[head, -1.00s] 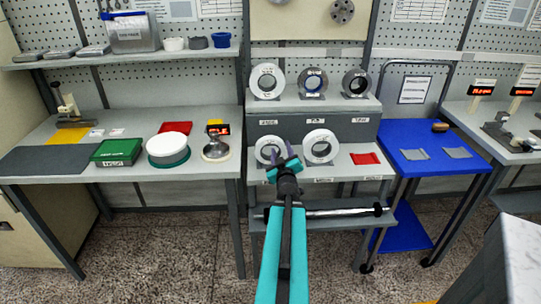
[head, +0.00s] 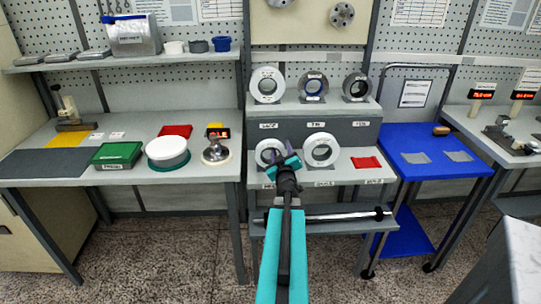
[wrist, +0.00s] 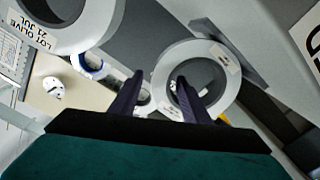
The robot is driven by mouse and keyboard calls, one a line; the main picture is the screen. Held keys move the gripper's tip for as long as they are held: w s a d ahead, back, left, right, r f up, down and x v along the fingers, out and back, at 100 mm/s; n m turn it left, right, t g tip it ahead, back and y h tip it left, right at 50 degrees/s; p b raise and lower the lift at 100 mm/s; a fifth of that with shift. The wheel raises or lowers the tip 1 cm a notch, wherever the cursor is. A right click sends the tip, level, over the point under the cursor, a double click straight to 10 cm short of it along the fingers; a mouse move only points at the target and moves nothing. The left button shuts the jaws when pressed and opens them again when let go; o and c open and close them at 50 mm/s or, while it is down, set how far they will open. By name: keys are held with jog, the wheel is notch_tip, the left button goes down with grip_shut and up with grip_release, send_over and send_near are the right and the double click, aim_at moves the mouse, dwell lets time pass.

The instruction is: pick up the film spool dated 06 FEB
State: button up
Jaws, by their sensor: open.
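Two pale film spools stand on the lower tier of a grey rack: a left spool (head: 262,152) partly behind my gripper, and a right spool (head: 321,150). My gripper (head: 286,157) is open in front of the left one. In the wrist view, a pale ring-shaped spool (wrist: 229,78) lies ahead. Its near rim shows between my open fingers (wrist: 160,84), with the right finger across its hole. Its small label is too small to read. Another spool (wrist: 82,32) at upper left reads "LOT OLIVE 21 JUL". No 06 FEB date is legible.
A red pad (head: 366,163) lies right on the lower tier. A metal bar (head: 330,214) runs below. A blue cart (head: 437,160) stands right.

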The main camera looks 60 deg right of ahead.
jog(key=shift+w+d, duration=0.1)
jog(key=shift+d, duration=0.05)
jog(key=shift+p+x, duration=0.5)
jog(key=shift+x, duration=1.95)
grip_shut()
